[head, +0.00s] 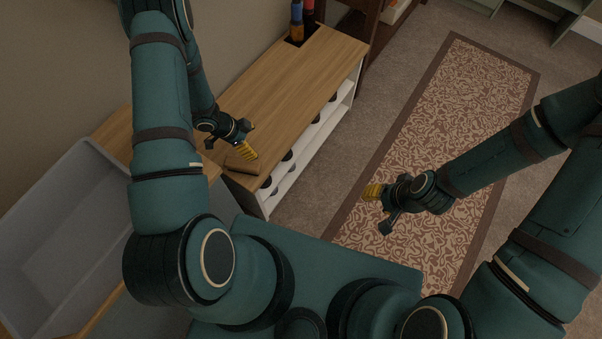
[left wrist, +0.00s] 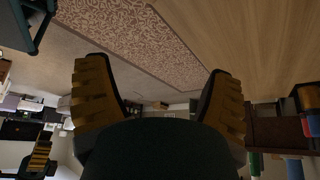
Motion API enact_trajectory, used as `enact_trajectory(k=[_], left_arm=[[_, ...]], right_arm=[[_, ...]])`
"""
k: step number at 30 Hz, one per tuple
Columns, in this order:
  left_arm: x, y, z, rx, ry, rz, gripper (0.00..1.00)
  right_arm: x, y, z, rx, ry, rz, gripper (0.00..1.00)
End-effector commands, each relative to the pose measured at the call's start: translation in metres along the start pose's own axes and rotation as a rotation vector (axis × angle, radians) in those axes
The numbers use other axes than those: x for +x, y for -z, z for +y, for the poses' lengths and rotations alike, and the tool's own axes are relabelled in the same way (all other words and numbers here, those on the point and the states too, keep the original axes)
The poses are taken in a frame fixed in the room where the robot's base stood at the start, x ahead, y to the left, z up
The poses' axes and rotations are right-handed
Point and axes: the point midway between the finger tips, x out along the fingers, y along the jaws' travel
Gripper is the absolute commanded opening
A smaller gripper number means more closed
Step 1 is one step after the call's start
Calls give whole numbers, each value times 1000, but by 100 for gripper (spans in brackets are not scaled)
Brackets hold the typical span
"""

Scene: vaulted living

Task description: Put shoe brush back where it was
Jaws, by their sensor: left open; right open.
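A brown, block-like object that looks like the shoe brush (head: 240,163) lies on the near end of the wooden cabinet top (head: 285,85), close to its front edge. My left gripper (head: 246,138) is open, right above and beside the brush in the head view; I cannot tell whether it touches it. In the left wrist view the two yellow-padded fingers (left wrist: 158,88) stand wide apart with nothing between them, and no brush shows there. My right gripper (head: 377,208) is open and empty over the patterned runner, away from the cabinet.
A grey open bin (head: 60,225) stands at the left. The patterned runner (head: 450,120) is clear floor on the right.

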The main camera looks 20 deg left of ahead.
Motion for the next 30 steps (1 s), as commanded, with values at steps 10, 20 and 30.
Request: enact_trajectory(k=[10, 20, 30], left_arm=[[9, 114, 60, -626, 90, 48, 82], [-10, 161, 160, -1112, 48, -94, 82], [-19, 166, 191, -1236, 38, -160, 82]], right_arm=[[0, 0, 0, 0, 0, 0, 47], [0, 0, 0, 0, 0, 0, 47], [0, 0, 0, 0, 0, 0, 47]])
